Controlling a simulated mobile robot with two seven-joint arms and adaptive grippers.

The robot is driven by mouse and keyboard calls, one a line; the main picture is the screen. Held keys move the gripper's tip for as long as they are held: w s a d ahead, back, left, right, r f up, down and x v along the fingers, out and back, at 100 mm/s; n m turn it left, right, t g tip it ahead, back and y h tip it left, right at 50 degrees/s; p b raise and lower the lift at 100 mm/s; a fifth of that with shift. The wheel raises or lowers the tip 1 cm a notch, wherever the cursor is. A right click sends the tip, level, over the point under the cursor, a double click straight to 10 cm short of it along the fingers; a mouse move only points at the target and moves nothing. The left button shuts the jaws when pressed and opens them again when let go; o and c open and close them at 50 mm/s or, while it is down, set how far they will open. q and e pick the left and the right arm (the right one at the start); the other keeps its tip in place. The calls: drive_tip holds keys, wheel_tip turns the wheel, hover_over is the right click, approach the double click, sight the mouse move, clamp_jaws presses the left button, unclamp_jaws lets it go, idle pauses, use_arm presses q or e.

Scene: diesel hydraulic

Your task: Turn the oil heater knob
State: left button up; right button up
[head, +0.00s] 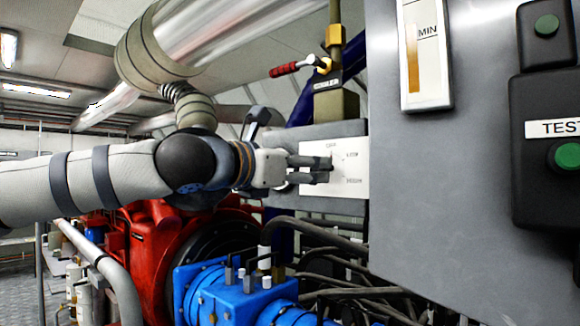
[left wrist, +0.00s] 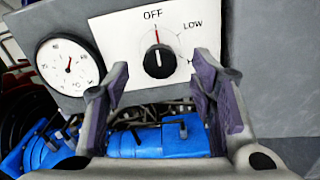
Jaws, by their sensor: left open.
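The oil heater knob (left wrist: 158,61) is a round black knob on a white plate (left wrist: 115,40) marked OFF, LOW and a third word partly hidden by my finger. Its red pointer line points up at OFF. My left gripper (left wrist: 160,88) is open, with its fingers spread left and right below the knob in the left wrist view and nothing between them. In the head view my left gripper (head: 328,170) reaches in from the left in front of the white plate (head: 354,186), and its fingers hide most of the knob there. My right gripper is in neither view.
A round white gauge (left wrist: 68,66) sits left of the knob. A large grey cabinet (head: 440,180) stands close on the right, with green buttons (head: 568,156). A blue machine part (head: 225,290) and black hoses lie below. A red-handled valve (head: 290,68) is above.

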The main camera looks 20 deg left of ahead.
use_arm(q)
drive_tip(key=v, duration=0.6)
drive_tip(key=shift+s, duration=0.4)
drive_tip(key=shift+a, duration=0.1)
